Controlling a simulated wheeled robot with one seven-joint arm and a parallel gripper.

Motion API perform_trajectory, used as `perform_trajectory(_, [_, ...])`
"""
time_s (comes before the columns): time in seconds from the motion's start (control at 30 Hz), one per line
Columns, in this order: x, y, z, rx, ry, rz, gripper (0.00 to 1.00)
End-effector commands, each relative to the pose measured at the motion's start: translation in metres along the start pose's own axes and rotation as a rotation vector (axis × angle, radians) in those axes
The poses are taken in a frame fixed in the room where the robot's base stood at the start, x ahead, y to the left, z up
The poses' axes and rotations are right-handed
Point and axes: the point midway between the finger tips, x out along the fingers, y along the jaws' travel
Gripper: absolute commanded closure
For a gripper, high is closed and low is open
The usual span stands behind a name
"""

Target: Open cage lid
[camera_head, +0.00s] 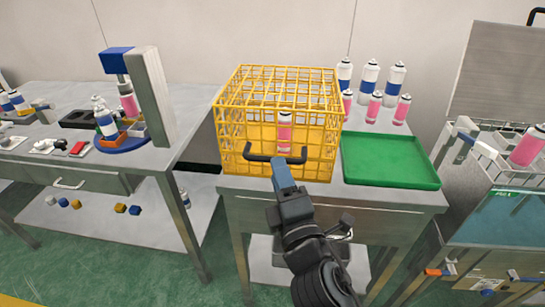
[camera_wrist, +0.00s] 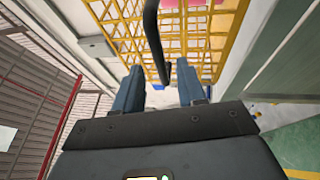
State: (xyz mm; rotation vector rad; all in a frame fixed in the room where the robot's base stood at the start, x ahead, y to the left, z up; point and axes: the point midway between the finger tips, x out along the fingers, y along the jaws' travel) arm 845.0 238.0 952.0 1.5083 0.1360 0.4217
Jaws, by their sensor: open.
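The yellow wire cage (camera_head: 232,140) stands on a metal table in the head view, with its gridded lid (camera_head: 278,82) lying flat on top, shut. A black bar handle (camera_head: 262,158) is on the cage's front side. A pink can (camera_head: 284,132) shows through the wires. My gripper (camera_head: 282,172) is at the handle. In the wrist view my gripper (camera_wrist: 158,82) has its two blue fingers apart, with the black handle (camera_wrist: 153,40) running between them and the yellow grid (camera_wrist: 118,35) behind. I cannot tell whether a finger touches the handle.
A green tray (camera_head: 390,160) lies right of the cage, with several white and pink cans (camera_head: 370,80) behind it. A left table (camera_head: 60,160) holds a crimping stand (camera_head: 150,95). A metal machine with a raised lid (camera_head: 500,75) stands at the right. Space above the cage is clear.

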Motion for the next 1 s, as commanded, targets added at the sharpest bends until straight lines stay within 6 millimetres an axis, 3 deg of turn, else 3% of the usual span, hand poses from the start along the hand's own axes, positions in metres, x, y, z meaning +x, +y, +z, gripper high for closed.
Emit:
perform_trajectory(0.1, [0.019,0.001,0.0,0.001,0.0,0.001,0.6])
perform_trajectory(0.3, [0.04,0.0,-0.001,0.002,0.001,0.0,0.6])
perform_trajectory(0.67, [0.046,0.0,0.0,0.002,0.001,0.0,0.6])
perform_trajectory(1.0, [0.046,0.0,0.0,0.002,0.0,0.0,0.91])
